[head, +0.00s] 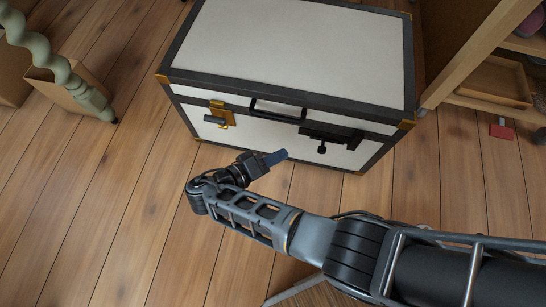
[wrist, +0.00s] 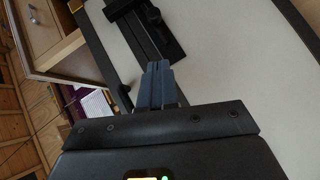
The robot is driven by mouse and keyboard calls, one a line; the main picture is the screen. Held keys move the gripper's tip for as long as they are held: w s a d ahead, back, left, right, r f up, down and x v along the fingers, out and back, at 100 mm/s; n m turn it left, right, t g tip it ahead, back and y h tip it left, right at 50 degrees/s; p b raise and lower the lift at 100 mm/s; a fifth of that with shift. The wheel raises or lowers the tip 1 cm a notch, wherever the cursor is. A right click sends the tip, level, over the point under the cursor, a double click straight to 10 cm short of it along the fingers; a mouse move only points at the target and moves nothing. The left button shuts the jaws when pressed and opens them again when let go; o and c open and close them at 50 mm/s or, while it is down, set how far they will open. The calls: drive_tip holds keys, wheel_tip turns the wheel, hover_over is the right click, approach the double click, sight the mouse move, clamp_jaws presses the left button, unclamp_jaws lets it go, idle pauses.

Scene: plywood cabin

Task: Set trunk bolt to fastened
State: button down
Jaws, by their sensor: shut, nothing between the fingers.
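A white trunk (head: 290,50) with dark edging and brass corners stands on the floor with its lid down. A black bolt (head: 333,134) with a small knob (head: 322,148) pointing down sits at the right of its front. The bolt also shows at the top of the wrist view (wrist: 148,28). I cannot tell how far its bar reaches. My gripper (head: 277,157) is in front of the trunk, left of the bolt and apart from it. Its blue-grey fingers (wrist: 159,84) are together and hold nothing.
A brass latch (head: 219,115) with a dark lever is at the front left of the trunk, and a black handle (head: 277,110) is in the middle. A wooden shelf unit (head: 470,50) stands close at the right. A box with a green twisted post (head: 65,75) is at the left.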

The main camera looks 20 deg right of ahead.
drive_tip(key=s+d+f+b, duration=0.1)
drive_tip(key=d+f, duration=0.2)
drive_tip(key=d, duration=0.5)
drive_tip(key=shift+d, duration=0.25)
drive_tip(key=s+d+p, duration=0.1)
drive_tip(key=d, duration=0.1)
drive_tip(key=s+d+p, duration=0.1)
drive_tip(key=shift+s+d, duration=0.35)
drive_tip(key=shift+s, duration=0.05)
